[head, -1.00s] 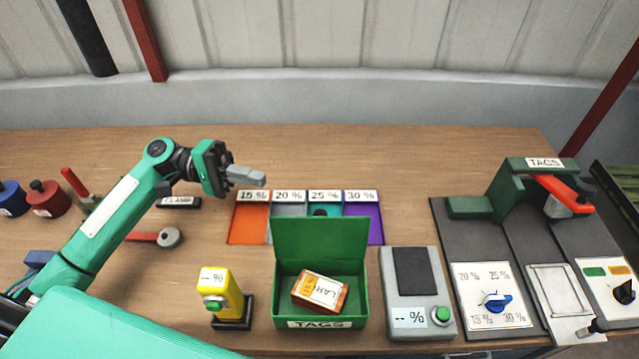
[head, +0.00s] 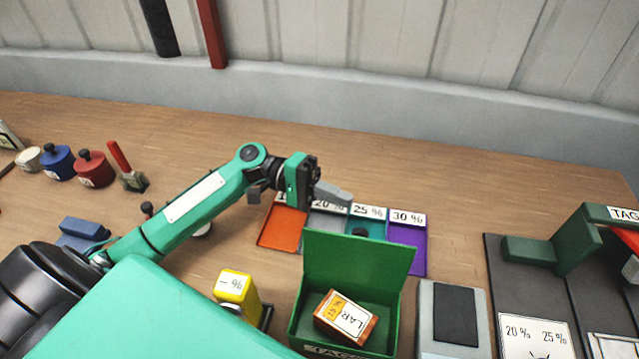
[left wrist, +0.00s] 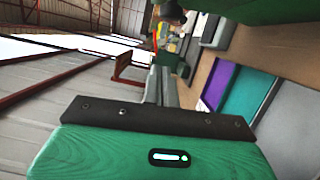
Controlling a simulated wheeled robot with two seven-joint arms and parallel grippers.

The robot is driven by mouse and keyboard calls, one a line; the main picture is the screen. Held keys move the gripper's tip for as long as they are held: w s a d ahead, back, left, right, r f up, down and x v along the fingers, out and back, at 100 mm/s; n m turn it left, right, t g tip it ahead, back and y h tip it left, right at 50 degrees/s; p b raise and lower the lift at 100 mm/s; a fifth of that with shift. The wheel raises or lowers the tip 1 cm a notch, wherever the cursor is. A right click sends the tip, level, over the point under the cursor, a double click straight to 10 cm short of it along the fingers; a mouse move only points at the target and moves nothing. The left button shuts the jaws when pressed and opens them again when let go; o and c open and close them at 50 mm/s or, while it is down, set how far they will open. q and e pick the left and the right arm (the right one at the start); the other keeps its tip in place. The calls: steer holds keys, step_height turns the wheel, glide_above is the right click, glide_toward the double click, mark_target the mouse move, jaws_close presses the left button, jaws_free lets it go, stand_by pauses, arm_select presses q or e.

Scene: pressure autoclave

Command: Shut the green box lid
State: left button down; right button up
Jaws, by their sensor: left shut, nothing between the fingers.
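The green box (head: 398,318) stands on the wooden table with its lid (head: 358,258) raised upright at the back edge. An orange and white labelled carton (head: 345,318) lies inside the box. My left gripper (head: 340,195) is shut and empty. It hovers above and behind the lid, over the row of coloured trays, apart from the lid. In the left wrist view the gripper fingers (left wrist: 162,87) also show. My right gripper is not in view.
Coloured trays with percent labels (head: 405,240) lie behind the box. A yellow device (head: 236,290) stands left of the box and a grey scale-like device (head: 455,315) right of it. A dark green tag press (head: 575,240) is at the far right.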

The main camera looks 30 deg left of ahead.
mark_target(357, 253)
arm_select(q)
steer(key=shift+s+d+r+p, duration=0.15)
steer(key=shift+s+d+p, duration=1.05)
steer(key=shift+s+d, duration=0.85)
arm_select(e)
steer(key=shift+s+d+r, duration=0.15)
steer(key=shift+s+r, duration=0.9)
arm_select(q)
steer(key=shift+d, duration=0.1)
steer(key=shift+s+r+m, duration=0.15)
steer(key=shift+r+m, duration=0.05)
steer(key=shift+m, duration=0.1)
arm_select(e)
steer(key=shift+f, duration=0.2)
